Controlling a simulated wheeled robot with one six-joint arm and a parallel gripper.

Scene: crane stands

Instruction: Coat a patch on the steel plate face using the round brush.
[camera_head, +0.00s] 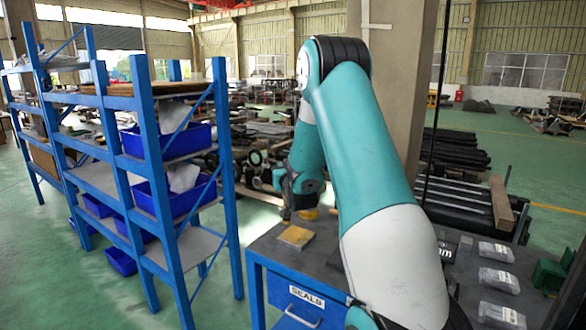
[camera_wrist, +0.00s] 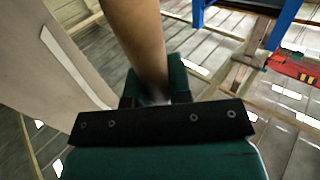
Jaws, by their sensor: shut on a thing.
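My gripper (camera_head: 300,190) is at the end of the teal arm, above the back left of the workbench. In the wrist view, my gripper (camera_wrist: 152,98) is shut on a brown, smooth, rounded shaft (camera_wrist: 137,40), which looks like the round brush's handle. The shaft runs up out of the top of the picture. I cannot make out the bristles. A small yellowish thing (camera_head: 309,213) shows just below the gripper in the head view. A flat tan-topped block (camera_head: 297,237) lies on the bench in front of it. I cannot identify the steel plate face for sure.
The workbench (camera_head: 262,252) has a blue drawer (camera_head: 293,307) labelled SEALS. Clear packets (camera_head: 497,251) and a green object (camera_head: 549,273) lie at its right. A blue shelf rack (camera_head: 150,150) with blue bins stands left. A concrete column (camera_head: 405,75) rises behind my arm.

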